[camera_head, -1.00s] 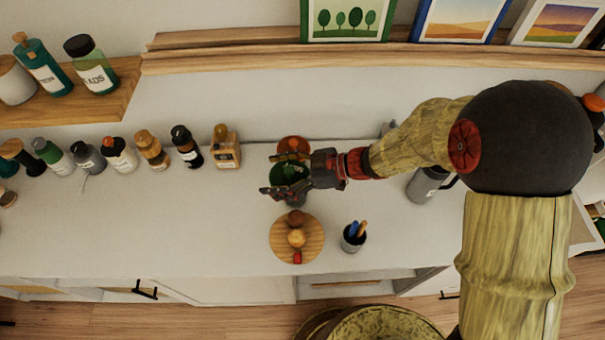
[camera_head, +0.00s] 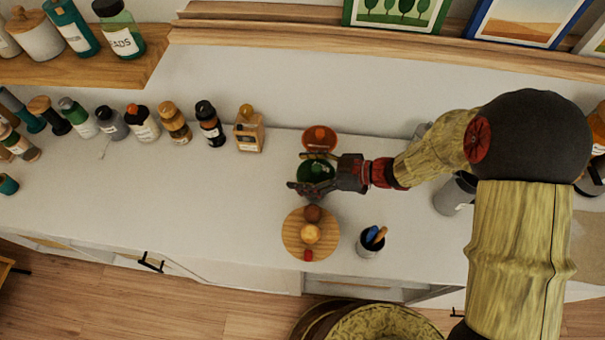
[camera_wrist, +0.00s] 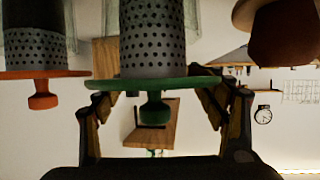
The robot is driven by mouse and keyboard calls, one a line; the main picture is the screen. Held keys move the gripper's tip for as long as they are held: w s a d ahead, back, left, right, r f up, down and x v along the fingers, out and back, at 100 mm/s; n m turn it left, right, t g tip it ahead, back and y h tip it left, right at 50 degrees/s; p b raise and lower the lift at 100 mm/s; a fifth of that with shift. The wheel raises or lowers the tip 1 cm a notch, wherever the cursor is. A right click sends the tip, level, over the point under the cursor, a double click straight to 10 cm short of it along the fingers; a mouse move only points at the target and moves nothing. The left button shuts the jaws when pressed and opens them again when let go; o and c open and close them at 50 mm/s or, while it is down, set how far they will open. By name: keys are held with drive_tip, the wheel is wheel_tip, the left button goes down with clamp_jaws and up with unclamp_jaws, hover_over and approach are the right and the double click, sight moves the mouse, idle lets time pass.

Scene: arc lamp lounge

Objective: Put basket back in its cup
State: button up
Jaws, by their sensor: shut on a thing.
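The basket is a grey perforated cylinder (camera_wrist: 152,38) with a green flange and green knob (camera_wrist: 154,112), upside down in the wrist view. In the head view its green top (camera_head: 315,171) lies between the fingers of my gripper (camera_head: 308,172). In the wrist view my gripper (camera_wrist: 160,105) has one finger on each side of the green flange and is shut on it. Clear cup walls (camera_wrist: 192,22) show faintly beside the perforated part; how deep the basket sits in the cup I cannot tell.
An orange-topped basket (camera_head: 320,138) stands just behind, and its orange knob (camera_wrist: 42,101) shows in the wrist view. A round wooden board (camera_head: 292,236) with small round things is in front. Several bottles (camera_head: 172,122) line the left back; counter between is clear.

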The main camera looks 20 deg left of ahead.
drive_tip(key=shift+f, duration=0.35)
drive_tip(key=shift+f, duration=0.15)
drive_tip(key=o, duration=1.3)
drive_tip(key=shift+d+r, duration=0.25)
drive_tip(key=p+v, duration=0.3)
drive_tip(key=v, duration=0.8)
drive_tip(key=shift+d+r, duration=0.1)
drive_tip(key=shift+d, duration=0.1)
